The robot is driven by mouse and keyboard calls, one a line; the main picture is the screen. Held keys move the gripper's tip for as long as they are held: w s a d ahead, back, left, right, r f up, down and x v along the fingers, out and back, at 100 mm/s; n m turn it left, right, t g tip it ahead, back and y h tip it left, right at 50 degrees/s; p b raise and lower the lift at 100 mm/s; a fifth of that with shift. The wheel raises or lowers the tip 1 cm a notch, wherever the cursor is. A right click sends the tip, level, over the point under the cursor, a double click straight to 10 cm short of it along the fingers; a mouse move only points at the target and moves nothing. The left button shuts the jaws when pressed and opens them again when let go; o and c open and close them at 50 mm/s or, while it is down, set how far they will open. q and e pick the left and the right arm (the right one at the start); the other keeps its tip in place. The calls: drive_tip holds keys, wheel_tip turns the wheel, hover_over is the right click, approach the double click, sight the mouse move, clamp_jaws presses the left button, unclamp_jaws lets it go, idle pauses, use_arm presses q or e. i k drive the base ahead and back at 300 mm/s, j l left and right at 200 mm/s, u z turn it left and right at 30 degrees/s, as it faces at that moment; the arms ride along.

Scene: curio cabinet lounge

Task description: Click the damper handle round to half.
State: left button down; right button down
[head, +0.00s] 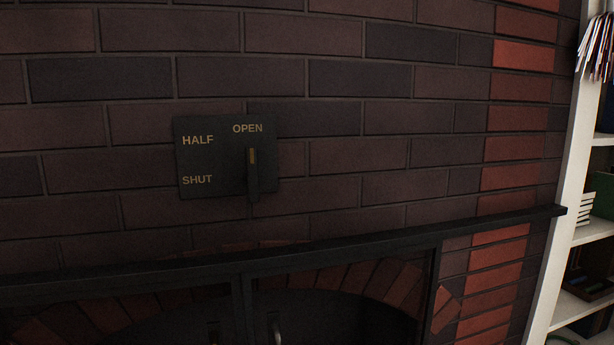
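A dark damper plate (215,160) is fixed to the brick wall in the head view. It carries the gold words HALF at the upper left, OPEN at the top right and SHUT at the lower left. The damper handle (253,176) is a narrow dark lever on the plate's right side. It stands upright, with a gold mark near its upper end just below OPEN. Its lower end reaches a little past the plate's bottom edge. Neither of my grippers is in view.
Below the plate a dark mantel ledge (330,245) juts out over the fireplace doors (340,308). A white bookshelf (567,235) with books stands at the right. The brick wall around the plate is clear.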

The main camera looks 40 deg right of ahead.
sight(251, 178)
drive_tip(key=z, duration=0.9)
